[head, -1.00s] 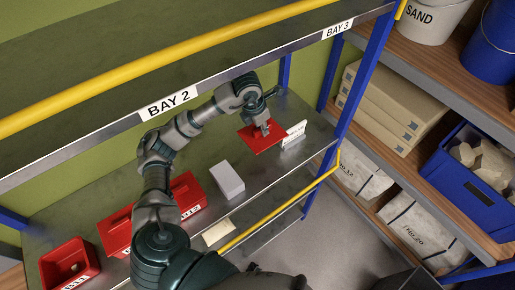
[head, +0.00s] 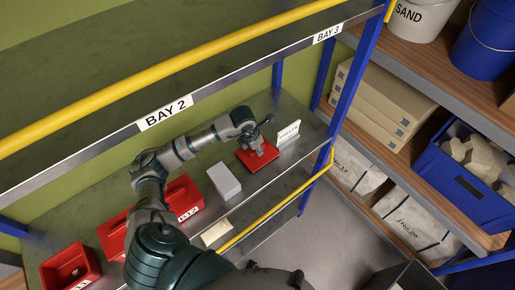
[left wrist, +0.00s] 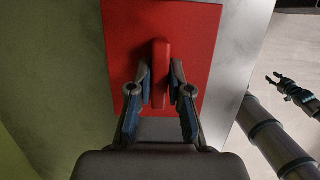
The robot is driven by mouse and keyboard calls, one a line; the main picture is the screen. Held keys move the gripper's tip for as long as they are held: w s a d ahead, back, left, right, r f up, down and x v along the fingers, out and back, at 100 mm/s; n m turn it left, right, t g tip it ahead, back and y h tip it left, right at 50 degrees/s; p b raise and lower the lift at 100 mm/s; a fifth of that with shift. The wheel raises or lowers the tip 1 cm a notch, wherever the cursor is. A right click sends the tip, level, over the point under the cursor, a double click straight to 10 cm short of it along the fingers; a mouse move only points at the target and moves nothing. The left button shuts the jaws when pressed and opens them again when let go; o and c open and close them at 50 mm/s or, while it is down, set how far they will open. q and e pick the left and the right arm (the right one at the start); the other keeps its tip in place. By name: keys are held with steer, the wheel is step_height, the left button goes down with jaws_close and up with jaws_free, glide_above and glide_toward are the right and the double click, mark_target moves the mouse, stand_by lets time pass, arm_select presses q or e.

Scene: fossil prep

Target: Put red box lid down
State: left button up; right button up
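The red box lid (head: 248,161) is a flat red plate with a raised bar handle (left wrist: 161,55). It is at the right end of the grey shelf, flat and on or just above the surface; I cannot tell whether it touches. My left gripper (head: 257,150) reaches down over it, and in the left wrist view its fingers (left wrist: 160,85) are close on both sides of the handle, shut on it. My right gripper (left wrist: 281,84) shows small at the right of the left wrist view, with its fingers apart and empty.
A white sign (head: 288,133) stands just behind the lid. A yellow rail (head: 275,207) runs along the front. An upper shelf (head: 200,80) overhangs.

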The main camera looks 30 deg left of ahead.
mark_target(251, 152)
arm_select(q)
steer(key=shift+o, duration=1.2)
steer(key=shift+a, duration=0.25)
steer(key=shift+d, duration=0.5)
steer(key=shift+d+r, duration=0.1)
steer(key=shift+r, duration=0.15)
steer(key=v, duration=0.2)
steer(key=b+v, duration=0.1)
steer(key=v, duration=0.1)
steer(key=shift+r, duration=0.2)
steer(key=b+v, duration=0.1)
steer(key=v, duration=0.6)
arm_select(e)
steer(key=shift+s+a+f, duration=0.1)
steer(key=shift+a+f, duration=0.1)
steer(key=shift+f, duration=0.95)
